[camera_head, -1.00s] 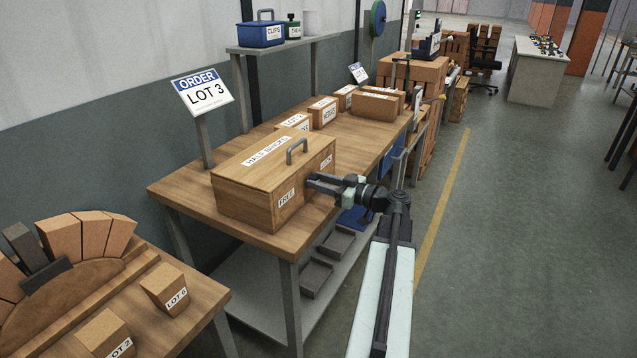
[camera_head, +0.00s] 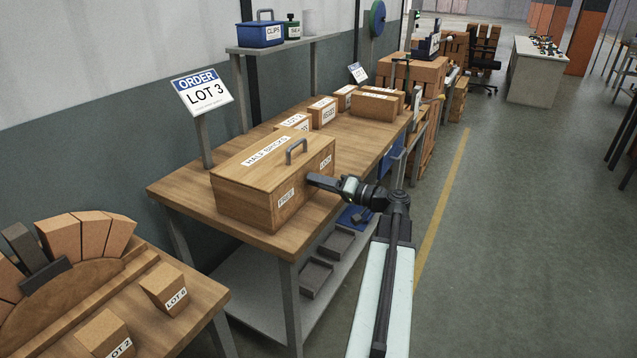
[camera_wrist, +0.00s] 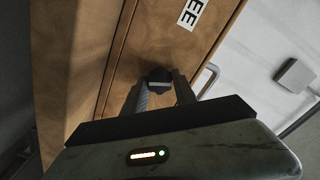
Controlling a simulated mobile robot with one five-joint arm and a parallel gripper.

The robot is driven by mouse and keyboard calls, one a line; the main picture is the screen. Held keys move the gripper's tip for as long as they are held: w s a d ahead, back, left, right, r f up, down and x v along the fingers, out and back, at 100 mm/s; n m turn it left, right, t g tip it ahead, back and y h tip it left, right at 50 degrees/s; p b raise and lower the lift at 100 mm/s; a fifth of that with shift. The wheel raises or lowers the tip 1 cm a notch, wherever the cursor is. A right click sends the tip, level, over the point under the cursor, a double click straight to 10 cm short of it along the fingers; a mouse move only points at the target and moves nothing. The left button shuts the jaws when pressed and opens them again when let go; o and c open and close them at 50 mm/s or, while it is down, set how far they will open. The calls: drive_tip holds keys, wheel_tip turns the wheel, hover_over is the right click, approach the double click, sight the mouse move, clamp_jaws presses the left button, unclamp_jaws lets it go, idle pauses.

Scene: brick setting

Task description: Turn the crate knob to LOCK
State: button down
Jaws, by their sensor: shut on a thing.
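The wooden crate (camera_head: 245,195) labelled HALF BRICKS, with a grey top handle (camera_head: 297,149), stands on the workbench. Its end face bears a FREE label (camera_head: 286,197) on the left and a LOCK label (camera_head: 326,163) on the right. My gripper (camera_head: 312,180) is at this face between the two labels. In the wrist view my gripper (camera_wrist: 160,92) has its fingers on either side of the dark knob (camera_wrist: 158,76), shut on it. Part of a label ending in EE shows above. The knob's pointing direction is hard to tell; the head view hides the knob behind the gripper.
The order sign LOT 3 (camera_head: 204,93) stands behind the crate. Smaller boxes (camera_head: 376,105) stand farther along the workbench (camera_head: 180,192). A side table at lower left holds blocks labelled LOT 6 (camera_head: 168,289) and LOT 2 (camera_head: 104,335). The floor at right is clear.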

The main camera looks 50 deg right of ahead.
drive_tip(key=shift+m, duration=1.9)
drive_tip(key=c, duration=1)
unclamp_jaws()
drive_tip(key=v, duration=0.8)
drive_tip(key=shift+a+f, duration=0.1)
